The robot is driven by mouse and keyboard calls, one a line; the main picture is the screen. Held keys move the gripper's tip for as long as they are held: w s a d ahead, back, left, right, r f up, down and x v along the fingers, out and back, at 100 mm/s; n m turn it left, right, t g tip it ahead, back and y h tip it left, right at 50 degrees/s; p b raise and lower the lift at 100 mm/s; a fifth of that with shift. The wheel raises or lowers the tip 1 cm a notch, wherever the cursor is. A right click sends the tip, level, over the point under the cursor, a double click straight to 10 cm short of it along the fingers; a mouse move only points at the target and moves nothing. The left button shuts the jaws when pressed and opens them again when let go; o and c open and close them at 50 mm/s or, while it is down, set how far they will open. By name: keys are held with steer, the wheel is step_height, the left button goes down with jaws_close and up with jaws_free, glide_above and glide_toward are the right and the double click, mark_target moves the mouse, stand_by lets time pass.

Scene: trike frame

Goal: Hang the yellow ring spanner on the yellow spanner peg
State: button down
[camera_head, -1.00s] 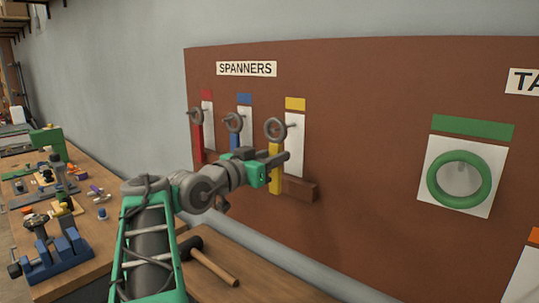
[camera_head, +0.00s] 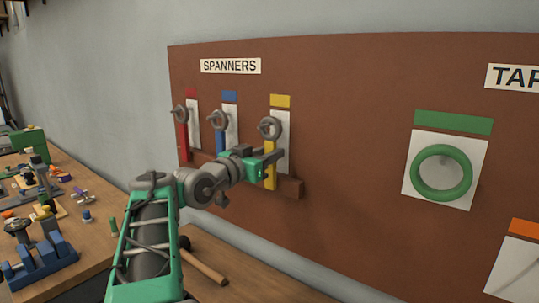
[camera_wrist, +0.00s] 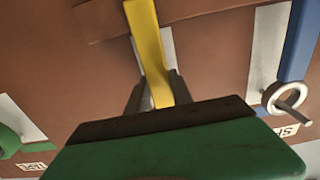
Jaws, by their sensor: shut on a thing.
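The yellow ring spanner (camera_head: 270,178) hangs upright in my gripper (camera_head: 270,157), ring at the top. My gripper is shut on its handle; the wrist view also shows the yellow handle (camera_wrist: 150,50) between my two fingers (camera_wrist: 158,92). The spanner's grey ring (camera_head: 270,128) is in front of the white patch (camera_head: 285,140) under the yellow label (camera_head: 280,101). The ring is hidden in the wrist view. The yellow spanner peg is not clear behind the ring, so I cannot tell whether the ring is around it.
The red spanner (camera_head: 182,140) and blue spanner (camera_head: 220,140) hang to the left; the blue one's ring and peg (camera_wrist: 286,97) show close by in the wrist view. A wooden ledge (camera_head: 290,188) juts out below. Green tape (camera_head: 441,173) hangs at right. A hammer (camera_head: 205,268) lies on the bench.

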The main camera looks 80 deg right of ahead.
stand_by(0.3)
steer(key=c, duration=1.1)
jaws_free()
steer(key=shift+o, duration=0.2)
steer(key=shift+w+a, duration=0.1)
